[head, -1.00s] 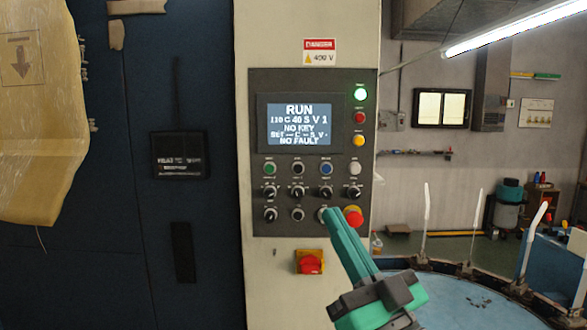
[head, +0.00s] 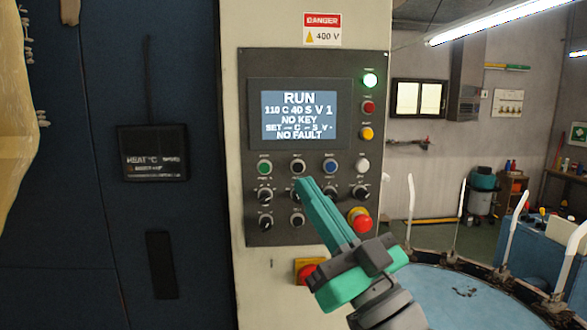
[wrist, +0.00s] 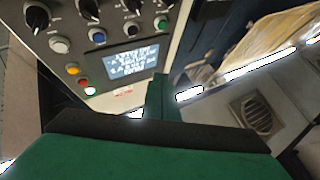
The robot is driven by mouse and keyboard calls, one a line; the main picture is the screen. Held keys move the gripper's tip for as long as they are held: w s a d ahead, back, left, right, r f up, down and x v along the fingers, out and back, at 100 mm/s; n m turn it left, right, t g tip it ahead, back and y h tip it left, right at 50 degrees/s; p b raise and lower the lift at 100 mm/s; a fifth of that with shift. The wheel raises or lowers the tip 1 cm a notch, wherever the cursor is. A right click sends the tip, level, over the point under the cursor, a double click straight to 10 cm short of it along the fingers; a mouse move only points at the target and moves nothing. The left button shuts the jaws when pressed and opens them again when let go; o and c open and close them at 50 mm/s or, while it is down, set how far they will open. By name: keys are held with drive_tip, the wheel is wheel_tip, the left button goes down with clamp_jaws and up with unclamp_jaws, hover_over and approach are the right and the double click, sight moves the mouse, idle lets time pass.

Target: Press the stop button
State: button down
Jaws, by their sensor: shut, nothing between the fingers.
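The control panel (head: 249,225) faces me, its screen (head: 299,115) reading RUN and NO FAULT. Under the screen runs a row of buttons: green (head: 264,167), black (head: 298,166), blue (head: 330,166) and white (head: 362,165). Their labels are too small to read, so I cannot tell which says stop. A red mushroom button (head: 359,219) is at the panel's lower right. My gripper (head: 305,184) is shut and empty. Its tip appears just below the black button, over a knob; contact cannot be told. The wrist view shows the panel inverted, with the black button (wrist: 129,28).
Selector knobs (head: 265,196) sit below the buttons. A red switch (head: 305,272) on a yellow plate is partly behind my gripper. Green, red and yellow lamps (head: 368,107) line the panel's right side. A round blue-topped machine (head: 460,290) stands at the lower right.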

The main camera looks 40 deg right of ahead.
sight(298, 168)
drive_tip(key=w+d, duration=0.4)
drive_tip(key=w, duration=0.3)
drive_tip(key=shift+w+d, duration=0.25)
drive_tip(key=shift+w, duration=0.05)
drive_tip(key=shift+s+d, duration=0.1)
drive_tip(key=shift+s, duration=0.05)
idle(0.7)
idle(0.9)
drive_tip(key=shift+d, duration=0.35)
drive_tip(key=shift+w+a, duration=0.1)
drive_tip(key=shift+w, duration=0.1)
idle(0.4)
